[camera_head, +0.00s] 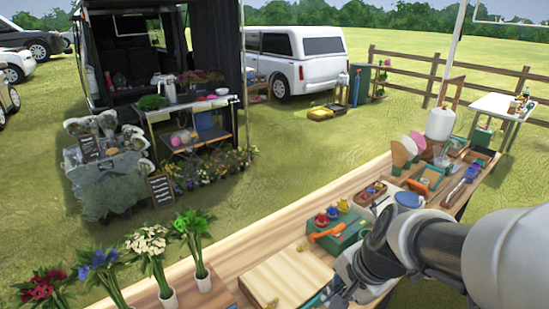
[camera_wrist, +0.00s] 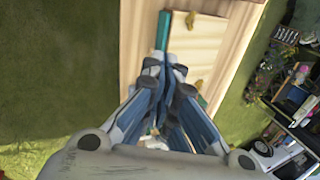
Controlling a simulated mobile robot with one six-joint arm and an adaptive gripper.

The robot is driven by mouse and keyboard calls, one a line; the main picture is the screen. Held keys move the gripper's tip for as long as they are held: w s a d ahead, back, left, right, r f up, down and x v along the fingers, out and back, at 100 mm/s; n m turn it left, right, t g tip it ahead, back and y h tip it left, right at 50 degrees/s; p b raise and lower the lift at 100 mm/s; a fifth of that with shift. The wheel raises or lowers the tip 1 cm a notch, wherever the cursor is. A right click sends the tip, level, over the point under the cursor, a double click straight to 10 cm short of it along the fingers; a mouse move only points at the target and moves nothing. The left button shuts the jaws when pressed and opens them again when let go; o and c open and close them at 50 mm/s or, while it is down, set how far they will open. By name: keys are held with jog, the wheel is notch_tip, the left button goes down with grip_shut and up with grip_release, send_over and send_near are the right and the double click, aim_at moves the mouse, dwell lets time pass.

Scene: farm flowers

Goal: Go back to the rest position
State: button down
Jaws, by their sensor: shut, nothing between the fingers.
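My gripper (camera_wrist: 163,66) shows in the wrist view with its fingers drawn together and nothing between them. It points toward the wooden table (camera_wrist: 228,58), with a pale board (camera_wrist: 188,42) near the fingertips. A teal strip (camera_wrist: 163,30) shows just past the fingertips; I cannot tell what it belongs to. In the head view my arm comes in from the right and reaches over the table's front side, beside the wooden board (camera_head: 287,278). The fingertips cannot be made out there.
Flower bunches in white vases, one with white blooms (camera_head: 148,243), line the table's left end. A green box (camera_head: 338,232) with an orange-handled tool, a small crate (camera_head: 371,193) and a white gas bottle (camera_head: 440,123) stand farther along. Grass lies beyond the table.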

jog(key=s+r+n+h+b, duration=0.1)
jog(key=s+r+n, duration=0.1)
jog(key=s+n, duration=0.3)
jog(key=s+d+r+n+t+h+b, duration=0.1)
jog(key=s+r+n, duration=0.2)
jog(key=s+n, duration=0.3)
jog(key=s, duration=0.3)
jog(key=shift+s+d, duration=0.3)
